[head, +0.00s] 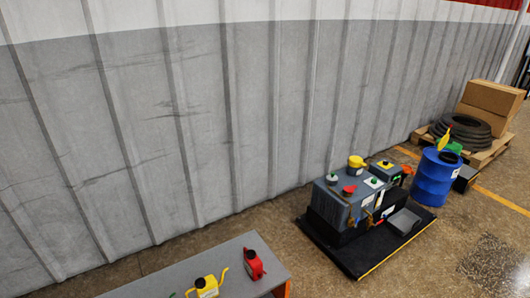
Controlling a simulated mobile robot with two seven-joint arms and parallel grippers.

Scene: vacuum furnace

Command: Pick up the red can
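A red can (252,264) stands near the right end of a grey table (228,258) at the bottom of the head view. It looks upright and has a small dark label or mark on its side. A yellow can (207,287) with a spout and handle stands just left of it, cut by the lower picture edge. Neither of my grippers shows in the head view, and nothing is seen touching the red can.
A grey machine (345,200) with red, green and yellow parts stands on a black platform (375,258) to the right. Beyond it are a blue barrel (434,182), a tire (467,137) and cardboard boxes (491,98) on a pallet. A corrugated wall (190,130) runs behind. Floor between table and platform is clear.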

